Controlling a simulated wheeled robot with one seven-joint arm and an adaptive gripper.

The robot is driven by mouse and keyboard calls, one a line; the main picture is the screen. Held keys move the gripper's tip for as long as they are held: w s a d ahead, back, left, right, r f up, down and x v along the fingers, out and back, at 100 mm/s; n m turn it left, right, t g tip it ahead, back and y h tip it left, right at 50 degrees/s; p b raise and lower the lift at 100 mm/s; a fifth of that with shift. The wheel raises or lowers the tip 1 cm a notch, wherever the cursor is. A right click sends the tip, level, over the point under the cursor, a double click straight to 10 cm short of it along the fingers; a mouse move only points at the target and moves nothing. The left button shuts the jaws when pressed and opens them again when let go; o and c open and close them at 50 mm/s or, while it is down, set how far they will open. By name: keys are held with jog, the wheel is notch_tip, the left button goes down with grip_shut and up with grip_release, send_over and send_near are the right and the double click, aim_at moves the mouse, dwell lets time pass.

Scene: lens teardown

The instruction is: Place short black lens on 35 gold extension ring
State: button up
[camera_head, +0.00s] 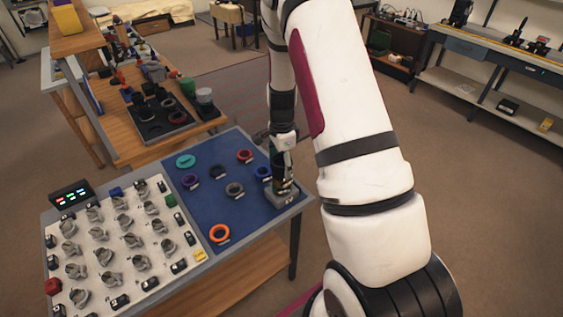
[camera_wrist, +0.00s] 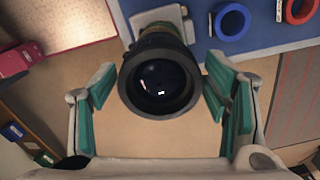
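A black lens (camera_wrist: 158,82) with a wide dark glass front faces the camera in the wrist view. It stands on top of a stack on a small grey base (camera_head: 285,199) at the right edge of the blue mat. A narrow tan-gold band (camera_wrist: 158,32) shows behind the lens; I cannot tell if it is the 35 gold extension ring. My gripper (camera_wrist: 160,70) is open, with teal-padded fingers on both sides of the lens and small gaps to it. In the head view my gripper (camera_head: 284,160) is above the stack, and the fingers are hard to make out.
Several coloured rings lie on the blue mat (camera_head: 210,208), including a blue ring (camera_head: 263,172) beside the stack, a red ring (camera_head: 245,156) and an orange ring (camera_head: 220,233). A white board (camera_head: 105,240) with several grey fixtures is left. A tray (camera_head: 160,128) holds dark parts behind.

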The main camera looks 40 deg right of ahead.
aim_at(281, 160)
jog(key=s+a+r+n+t+b, duration=0.1)
jog(key=a+r+n, duration=0.15)
jog(key=r, duration=0.85)
jog(key=s+a+r+n+b, duration=0.15)
jog(key=a+r, duration=0.25)
jog(key=r, duration=0.6)
jog(key=s+a+r+n+t, duration=0.2)
jog(key=s+a+r+n, duration=0.3)
jog(key=s+n, duration=0.3)
jog(key=s+a+r+n+t, duration=0.2)
jog(key=s+a+r+n, duration=0.4)
jog(key=s+n, duration=0.2)
jog(key=shift+s+a+r+n, duration=0.15)
jog(key=shift+s+a+n, duration=0.15)
jog(key=shift+s, duration=0.9)
